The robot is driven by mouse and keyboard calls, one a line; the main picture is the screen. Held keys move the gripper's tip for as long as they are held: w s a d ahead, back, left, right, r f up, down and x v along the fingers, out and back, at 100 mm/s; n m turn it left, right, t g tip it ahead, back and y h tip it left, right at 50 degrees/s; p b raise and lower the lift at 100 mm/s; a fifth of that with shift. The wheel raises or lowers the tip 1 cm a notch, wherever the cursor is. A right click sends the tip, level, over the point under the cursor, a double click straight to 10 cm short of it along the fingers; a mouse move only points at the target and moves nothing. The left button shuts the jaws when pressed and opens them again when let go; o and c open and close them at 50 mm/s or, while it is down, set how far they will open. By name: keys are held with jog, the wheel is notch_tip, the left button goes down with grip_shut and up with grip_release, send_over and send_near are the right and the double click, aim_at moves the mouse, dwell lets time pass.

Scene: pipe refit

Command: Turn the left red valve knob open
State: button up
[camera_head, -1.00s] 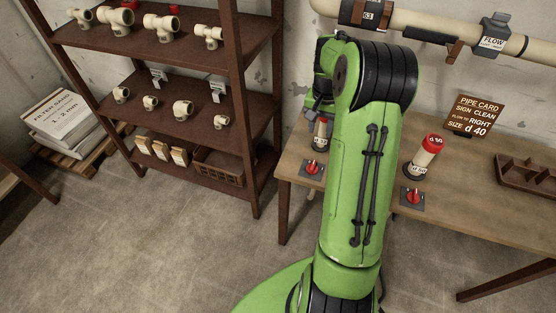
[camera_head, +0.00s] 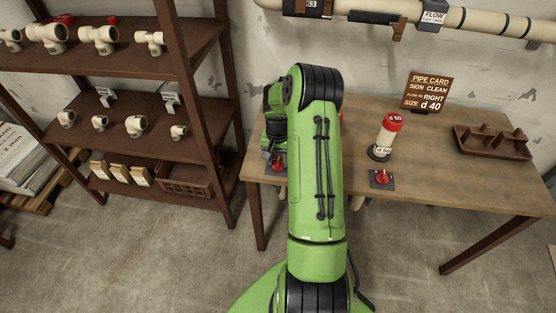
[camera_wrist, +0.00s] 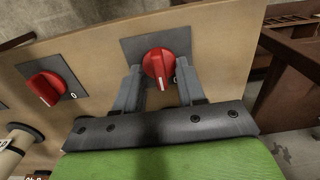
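The left red valve knob (camera_wrist: 158,64) sits on a dark square plate and lies between my fingers in the wrist view. Its white mark faces the bottom of that view. My gripper (camera_wrist: 160,76) is open, with one finger on each side of the knob and a small gap visible at both sides. In the head view the left knob (camera_head: 277,164) is partly hidden behind my arm. The right red valve knob (camera_head: 382,177) is on its own plate near the table's front edge, and also shows at the left of the wrist view (camera_wrist: 45,87).
A red-capped pipe piece (camera_head: 387,137) stands behind the right knob. A pipe card sign (camera_head: 427,92) and a brown rack (camera_head: 492,143) are farther back on the table (camera_head: 450,195). A shelf (camera_head: 200,110) with fittings stands left.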

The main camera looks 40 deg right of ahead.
grip_shut()
jog(key=shift+m, duration=0.3)
jog(key=m, duration=0.3)
jog(key=shift+m, duration=0.3)
jog(key=m, duration=0.4)
jog(key=shift+m, duration=0.3)
jog(key=m, duration=0.9)
dwell(0.5)
